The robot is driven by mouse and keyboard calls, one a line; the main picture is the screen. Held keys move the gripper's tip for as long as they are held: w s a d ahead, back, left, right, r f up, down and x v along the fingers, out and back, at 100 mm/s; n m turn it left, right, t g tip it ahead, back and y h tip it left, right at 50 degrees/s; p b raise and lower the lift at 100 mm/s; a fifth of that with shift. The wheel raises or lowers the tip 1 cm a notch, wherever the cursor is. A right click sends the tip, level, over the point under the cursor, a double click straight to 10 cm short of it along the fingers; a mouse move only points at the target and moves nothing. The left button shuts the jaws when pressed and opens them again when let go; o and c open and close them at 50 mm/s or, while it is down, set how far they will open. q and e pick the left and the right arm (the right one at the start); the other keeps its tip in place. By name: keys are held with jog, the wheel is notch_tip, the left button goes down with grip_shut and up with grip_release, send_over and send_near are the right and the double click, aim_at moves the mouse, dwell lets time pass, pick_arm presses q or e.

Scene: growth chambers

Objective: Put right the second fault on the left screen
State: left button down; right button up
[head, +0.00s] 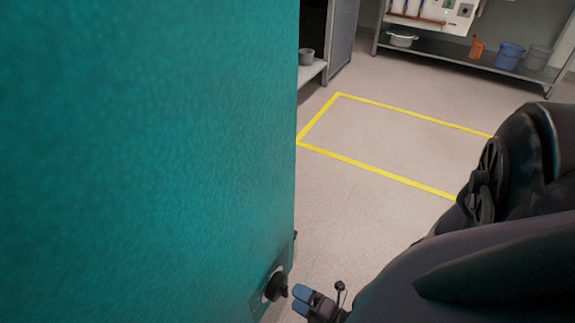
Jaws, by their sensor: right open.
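No screen shows in the head view. A large teal panel (150,150) fills the left half, very close to me. My right gripper (306,300) is at the bottom, just right of the knob, with blue fingertips. It is open and appears empty; I cannot tell whether it touches the knob. My right arm covers the lower right. My left gripper is not in view.
A yellow-taped rectangle (375,170) marks clear floor ahead. A metal shelf (450,57) at the back holds a white basin (402,39), an orange jug (476,48), a blue bucket (509,56) and a grey bucket (538,58).

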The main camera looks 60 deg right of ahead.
aim_at(288, 293)
jog(key=shift+w+a, duration=0.15)
jog(key=shift+w, duration=1.8)
jog(key=c, duration=0.7)
